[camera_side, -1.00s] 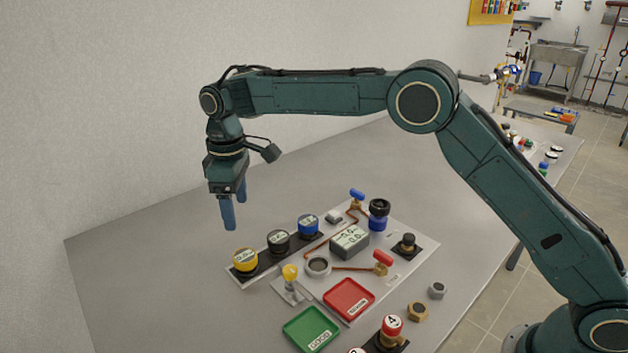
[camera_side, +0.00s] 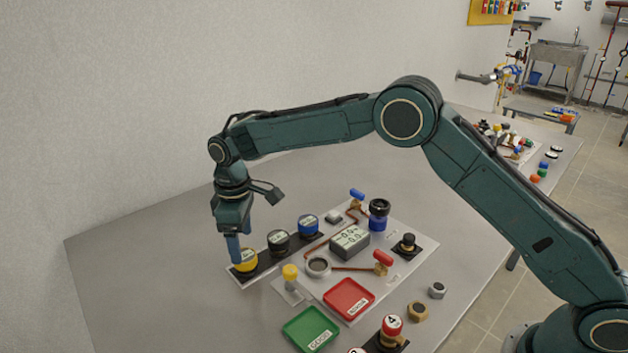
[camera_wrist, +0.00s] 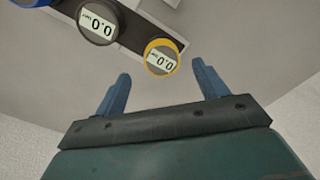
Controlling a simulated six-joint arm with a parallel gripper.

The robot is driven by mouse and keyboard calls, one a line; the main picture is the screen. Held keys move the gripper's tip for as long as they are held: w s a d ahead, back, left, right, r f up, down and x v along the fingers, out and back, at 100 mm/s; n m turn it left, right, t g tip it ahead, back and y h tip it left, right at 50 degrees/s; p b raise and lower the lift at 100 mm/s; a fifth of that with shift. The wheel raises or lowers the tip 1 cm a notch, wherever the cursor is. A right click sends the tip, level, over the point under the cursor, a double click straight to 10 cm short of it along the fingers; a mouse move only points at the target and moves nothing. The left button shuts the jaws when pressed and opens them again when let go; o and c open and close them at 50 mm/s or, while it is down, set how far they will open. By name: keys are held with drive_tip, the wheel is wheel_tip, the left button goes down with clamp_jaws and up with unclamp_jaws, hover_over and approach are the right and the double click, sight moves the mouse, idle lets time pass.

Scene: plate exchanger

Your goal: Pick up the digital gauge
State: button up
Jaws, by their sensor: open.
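Three round digital gauges with pale displays stand in a row on a black strip: yellow (camera_side: 248,263), black (camera_side: 279,242) and blue (camera_side: 308,226). My gripper (camera_side: 235,258) is open and low at the yellow gauge, with a finger overlapping its left side in the side view. In the wrist view the yellow gauge (camera_wrist: 160,58) shows between the lines of my two blue fingers (camera_wrist: 161,68), near their tips, with a display reading 0.0. The black gauge (camera_wrist: 98,22) is to its left. I cannot tell whether a finger touches the yellow gauge.
A yellow-topped valve (camera_side: 290,275) and a grey ring (camera_side: 317,265) stand near the strip. A grey box with a display (camera_side: 350,240), a red tray (camera_side: 349,299) and a green tray (camera_side: 310,330) are to the right and front. The table at the left is clear.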

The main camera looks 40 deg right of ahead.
sight(244, 255)
drive_tip(key=shift+s+f, duration=0.2)
drive_tip(key=shift+f, duration=2.4)
drive_tip(key=shift+r, duration=0.1)
drive_tip(key=c, duration=1.2)
wheel_tip(244, 255, up, 20)
